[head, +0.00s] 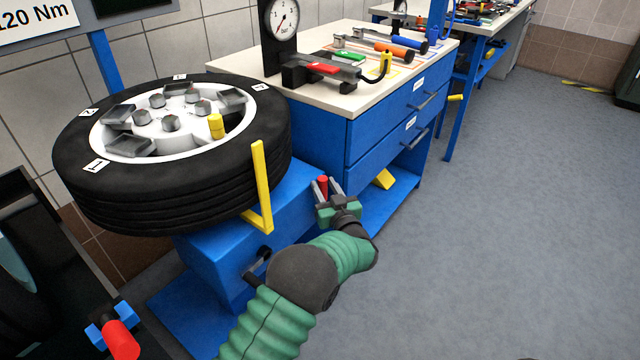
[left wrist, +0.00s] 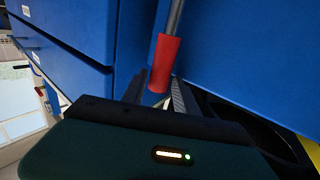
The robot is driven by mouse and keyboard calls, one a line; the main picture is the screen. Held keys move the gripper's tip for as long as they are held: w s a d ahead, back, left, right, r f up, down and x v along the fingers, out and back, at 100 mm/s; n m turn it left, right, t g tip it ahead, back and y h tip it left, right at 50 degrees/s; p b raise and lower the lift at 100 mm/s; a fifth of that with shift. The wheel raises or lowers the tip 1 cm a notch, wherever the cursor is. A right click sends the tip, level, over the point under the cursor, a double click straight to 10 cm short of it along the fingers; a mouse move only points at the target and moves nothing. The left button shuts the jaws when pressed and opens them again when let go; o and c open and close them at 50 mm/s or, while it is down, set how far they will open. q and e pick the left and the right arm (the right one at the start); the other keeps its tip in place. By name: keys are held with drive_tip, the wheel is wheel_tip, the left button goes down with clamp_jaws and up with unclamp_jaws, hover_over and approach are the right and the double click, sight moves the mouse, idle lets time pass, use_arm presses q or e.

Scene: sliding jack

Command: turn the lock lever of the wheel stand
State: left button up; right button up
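The wheel stand (head: 225,250) is a blue box bearing a black tyre on a white rim (head: 170,140). The lock lever (head: 323,185) has a red grip and sticks out at the stand's right side. In the left wrist view the red grip (left wrist: 164,62) hangs on a grey rod, in front of blue panels. My left gripper (head: 325,200) is at the red grip, its fingers apart on either side of the grip's end. A small gap seems to show in the left wrist view (left wrist: 156,98); contact cannot be made out. My right gripper is not in view.
A yellow bracket (head: 262,190) stands upright beside the tyre, close to my left arm. A blue drawer cabinet (head: 390,130) with tools and a dial gauge (head: 284,18) stands behind. A red and blue part (head: 120,338) is at bottom left. Grey floor (head: 500,220) is clear on the right.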

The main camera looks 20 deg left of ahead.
use_arm(q)
drive_tip(key=shift+d+r, duration=0.1)
drive_tip(key=shift+d, duration=0.2)
drive_tip(key=shift+c, duration=2.1)
drive_tip(key=shift+a, duration=0.35)
clamp_jaws()
drive_tip(key=shift+d, duration=0.2)
